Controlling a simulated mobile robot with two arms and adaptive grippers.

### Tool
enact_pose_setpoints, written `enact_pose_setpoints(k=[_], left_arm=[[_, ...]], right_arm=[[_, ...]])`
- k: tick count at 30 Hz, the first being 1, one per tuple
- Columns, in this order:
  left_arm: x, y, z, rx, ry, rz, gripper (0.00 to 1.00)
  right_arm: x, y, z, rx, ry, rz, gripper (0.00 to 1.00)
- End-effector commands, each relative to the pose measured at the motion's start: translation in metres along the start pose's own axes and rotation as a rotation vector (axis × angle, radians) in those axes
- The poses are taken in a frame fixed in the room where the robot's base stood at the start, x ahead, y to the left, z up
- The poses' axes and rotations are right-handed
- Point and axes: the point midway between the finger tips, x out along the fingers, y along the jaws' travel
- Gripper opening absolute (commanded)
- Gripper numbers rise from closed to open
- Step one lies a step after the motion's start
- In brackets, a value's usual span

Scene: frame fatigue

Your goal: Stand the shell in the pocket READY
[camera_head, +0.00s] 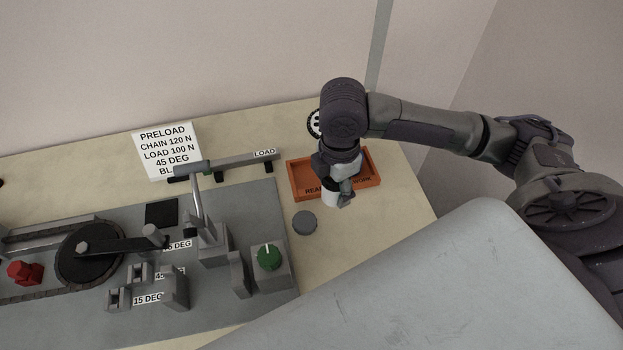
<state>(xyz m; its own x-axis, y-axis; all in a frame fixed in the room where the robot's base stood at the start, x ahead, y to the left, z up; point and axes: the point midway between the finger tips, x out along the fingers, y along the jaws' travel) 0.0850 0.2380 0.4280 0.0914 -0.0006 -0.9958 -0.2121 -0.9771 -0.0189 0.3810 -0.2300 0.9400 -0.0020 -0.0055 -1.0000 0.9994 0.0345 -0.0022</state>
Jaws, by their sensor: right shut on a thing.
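My right gripper (343,190) points down and is shut on a light grey-white cylinder (331,198), which I take for the shell. The shell is at the front edge of the orange tray (298,184), partly hidden by the gripper; I cannot tell whether it touches the tray. The tray's front wall carries lettering: "REA..." shows left of the gripper and "WORK" to its right. The pocket on the left, marked by the partly covered READY label (313,191), looks empty where it shows. My left gripper is not in view.
A dark grey disc (305,223) lies on the bench in front of the tray. A grey plate at left carries a lever, a green knob (268,257), angle-labelled blocks and a dark wheel (88,254). A LOAD bar (240,162) and a PRELOAD card (166,150) are behind it.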

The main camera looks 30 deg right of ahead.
Motion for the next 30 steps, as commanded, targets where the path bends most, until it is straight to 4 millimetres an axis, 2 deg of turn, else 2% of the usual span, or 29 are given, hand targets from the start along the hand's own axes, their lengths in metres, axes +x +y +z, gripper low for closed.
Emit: enact_pose_setpoints(k=[6,14,17,24,30], left_arm=[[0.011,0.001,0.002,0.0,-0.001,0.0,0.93],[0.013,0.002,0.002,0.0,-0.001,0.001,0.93],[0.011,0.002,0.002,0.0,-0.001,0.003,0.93],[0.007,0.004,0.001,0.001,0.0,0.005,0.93],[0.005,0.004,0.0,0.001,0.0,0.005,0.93]], right_arm=[[-0.009,0.006,0.008,-0.338,0.002,0.005,0.15],[-0.011,0.013,0.011,-0.493,0.004,0.003,0.14],[-0.002,0.029,0.012,-0.498,0.005,0.003,0.14],[0.03,0.085,0.015,-0.496,0.005,0.003,0.14],[0.05,0.117,0.017,-0.496,0.004,0.004,0.14]])
